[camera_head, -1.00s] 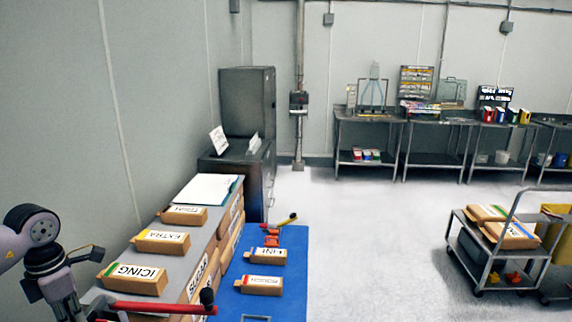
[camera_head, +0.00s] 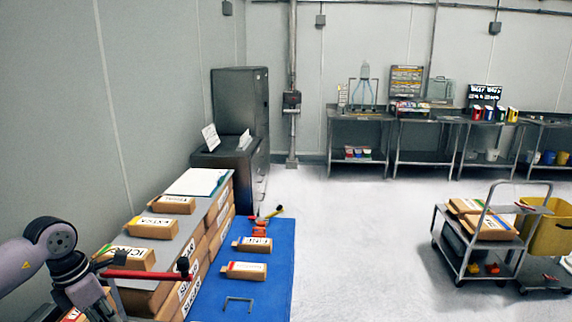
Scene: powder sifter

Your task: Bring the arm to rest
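My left arm comes in from the lower left. Its dark gripper (camera_head: 112,282) is beside the label box marked ICING (camera_head: 130,258) and partly over it. Its fingers look spread with nothing between them, though the red bar and boxes crowd that part of the view. A red bar (camera_head: 145,274) with a black knob at its right end crosses in front of the gripper; I cannot tell whether they touch. My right arm and gripper are not in view.
Labelled brown boxes (camera_head: 152,228) stand on a grey surface along the left. A blue-topped table (camera_head: 268,270) holds two boxes (camera_head: 244,270). Open floor (camera_head: 350,240) lies to its right. A cart (camera_head: 480,262) with boxes and a yellow bin (camera_head: 552,235) are at the right. Steel tables (camera_head: 365,115) line the back wall.

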